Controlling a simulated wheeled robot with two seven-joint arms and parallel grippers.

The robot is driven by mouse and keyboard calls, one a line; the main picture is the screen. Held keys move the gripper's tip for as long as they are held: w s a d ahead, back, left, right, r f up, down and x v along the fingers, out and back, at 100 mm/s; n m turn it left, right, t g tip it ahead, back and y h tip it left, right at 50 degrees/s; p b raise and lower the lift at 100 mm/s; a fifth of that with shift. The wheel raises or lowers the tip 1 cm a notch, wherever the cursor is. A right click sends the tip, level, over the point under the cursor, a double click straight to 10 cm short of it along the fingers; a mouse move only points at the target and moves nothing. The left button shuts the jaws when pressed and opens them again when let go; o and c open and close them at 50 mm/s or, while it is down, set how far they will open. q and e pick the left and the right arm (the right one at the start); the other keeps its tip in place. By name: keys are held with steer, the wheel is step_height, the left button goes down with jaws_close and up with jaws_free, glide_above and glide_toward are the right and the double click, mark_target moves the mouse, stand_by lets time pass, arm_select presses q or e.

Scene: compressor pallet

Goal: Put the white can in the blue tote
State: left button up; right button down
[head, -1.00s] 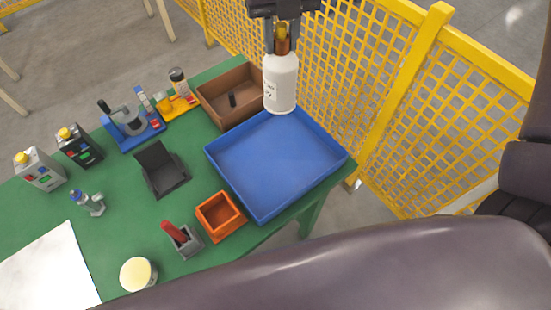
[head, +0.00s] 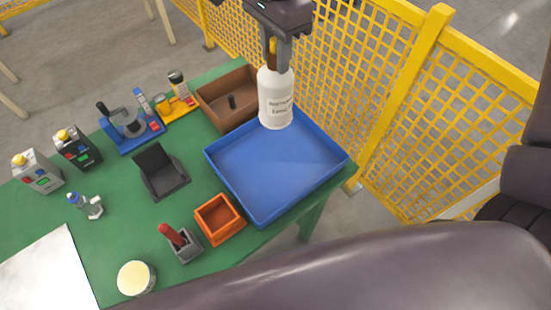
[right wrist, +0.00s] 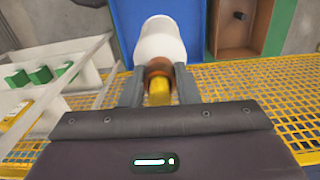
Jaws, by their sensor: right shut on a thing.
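The white can (head: 276,100) is bottle-shaped, with dark lettering, a brown neck and a yellow top. My right gripper (head: 273,58) is shut on its neck from above, and the can hangs roughly upright. The right wrist view shows the can (right wrist: 160,42) between the fingers (right wrist: 159,88). The blue tote (head: 251,221) is a shallow, empty tray at the table's right end. In the head view the can's lower end overlaps the tote's far corner; it looks held above it. My left gripper is not in view.
A brown box (head: 217,118) with a small dark item stands beside the tote's far left side. An orange bin (head: 219,219) is close to its near left side. Another white round container (head: 136,278) with a cream top stands lower left. Yellow mesh fencing (head: 390,120) runs behind the table.

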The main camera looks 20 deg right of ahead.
mark_target(276, 86)
step_height(276, 86, down, 20)
steer(key=b, duration=0.1)
stand_by(0.4)
steer(key=shift+f+b, duration=0.15)
steer(key=shift+b, duration=0.15)
steer(key=c, duration=1.1)
jaws_free()
step_height(276, 86, up, 12)
steer(key=shift+r, duration=0.2)
